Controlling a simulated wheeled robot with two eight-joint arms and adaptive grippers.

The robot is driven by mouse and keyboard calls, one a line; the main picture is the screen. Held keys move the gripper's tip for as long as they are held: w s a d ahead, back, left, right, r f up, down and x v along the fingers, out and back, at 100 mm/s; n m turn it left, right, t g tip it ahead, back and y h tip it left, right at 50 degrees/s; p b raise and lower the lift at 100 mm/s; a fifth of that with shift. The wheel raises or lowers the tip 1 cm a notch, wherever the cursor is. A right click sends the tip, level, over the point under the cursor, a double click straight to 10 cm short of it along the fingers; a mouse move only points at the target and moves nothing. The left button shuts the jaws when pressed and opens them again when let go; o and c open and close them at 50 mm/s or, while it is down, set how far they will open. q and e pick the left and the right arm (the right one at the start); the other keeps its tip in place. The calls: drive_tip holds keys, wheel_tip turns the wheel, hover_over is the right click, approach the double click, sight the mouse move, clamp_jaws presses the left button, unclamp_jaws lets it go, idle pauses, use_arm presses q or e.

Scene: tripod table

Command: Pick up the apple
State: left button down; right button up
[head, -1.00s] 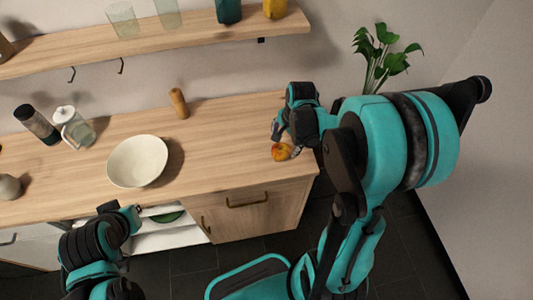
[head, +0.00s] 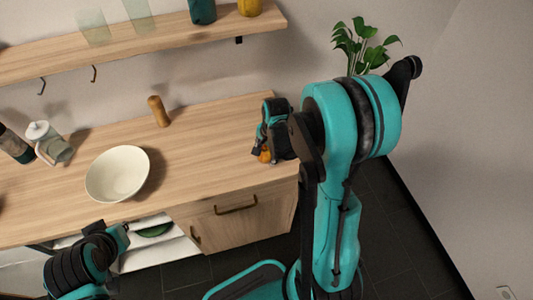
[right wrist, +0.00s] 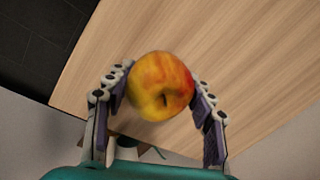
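The apple (head: 265,156), red and yellow, rests on the wooden counter near its right front corner. In the right wrist view the apple (right wrist: 160,86) sits between the fingertips with its stem hollow facing the camera. My right gripper (head: 266,145) is low over the counter, with its fingers around the apple and partly hiding it in the head view. In the right wrist view my right gripper (right wrist: 160,80) has its fingers spread on both sides, the tips very close to the apple; firm contact is not clear. My left arm is at the lower left; its gripper cannot be made out.
A white bowl (head: 117,173) stands on the counter (head: 205,150) to the left. A wooden mill (head: 158,111) stands behind it, and a glass jug (head: 52,143) is farther left. A shelf (head: 160,38) runs above. A plant (head: 362,48) stands behind my right arm.

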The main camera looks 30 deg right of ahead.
drive_tip(key=c, duration=0.4)
drive_tip(key=shift+r, duration=0.1)
